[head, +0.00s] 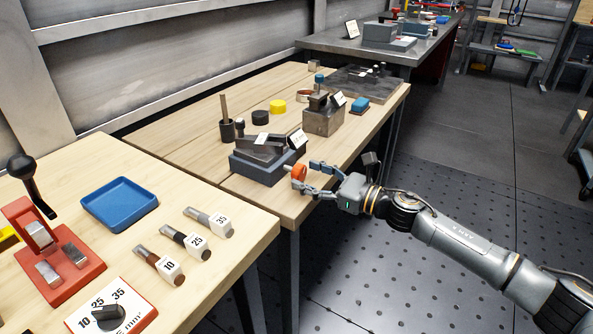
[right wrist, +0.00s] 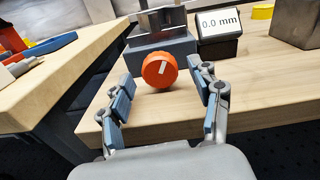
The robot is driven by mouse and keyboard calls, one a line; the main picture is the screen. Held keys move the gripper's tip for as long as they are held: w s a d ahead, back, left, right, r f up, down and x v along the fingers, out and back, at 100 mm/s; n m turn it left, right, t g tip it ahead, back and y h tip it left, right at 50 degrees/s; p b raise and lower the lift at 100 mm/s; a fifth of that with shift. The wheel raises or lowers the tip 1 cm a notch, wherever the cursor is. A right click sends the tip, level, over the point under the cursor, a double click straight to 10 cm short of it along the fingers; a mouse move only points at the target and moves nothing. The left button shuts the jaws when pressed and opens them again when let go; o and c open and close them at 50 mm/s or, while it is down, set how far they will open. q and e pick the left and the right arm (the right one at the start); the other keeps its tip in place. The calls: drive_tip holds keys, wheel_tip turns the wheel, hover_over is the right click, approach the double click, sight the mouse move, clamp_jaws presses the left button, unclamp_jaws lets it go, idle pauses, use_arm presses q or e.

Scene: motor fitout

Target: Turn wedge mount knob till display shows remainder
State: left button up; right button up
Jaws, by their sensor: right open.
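The wedge mount (head: 262,168) is a blue-grey block with steel wedges on top, near the wooden table's front edge. Its orange knob (head: 298,172) faces the front right and carries a white mark; it also shows in the right wrist view (right wrist: 160,71), the mark tilted to the upper right. The display (right wrist: 218,22) beside the mount reads 0.0 mm. My right gripper (head: 312,177) is open at the knob. In the right wrist view its fingers (right wrist: 165,88) stand on either side of the knob, with gaps visible. My left gripper is out of view.
A nearer table holds a blue tray (head: 120,203), a red fixture (head: 52,250), a black-knobbed dial plate (head: 110,310) and several tools marked 10, 25 and 35. Behind the mount are a dark cup (head: 227,131), a yellow cylinder (head: 278,106) and a metal block (head: 323,120).

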sight(303, 173)
drive_tip(key=shift+x, duration=1.95)
drive_tip(key=c, duration=1.2)
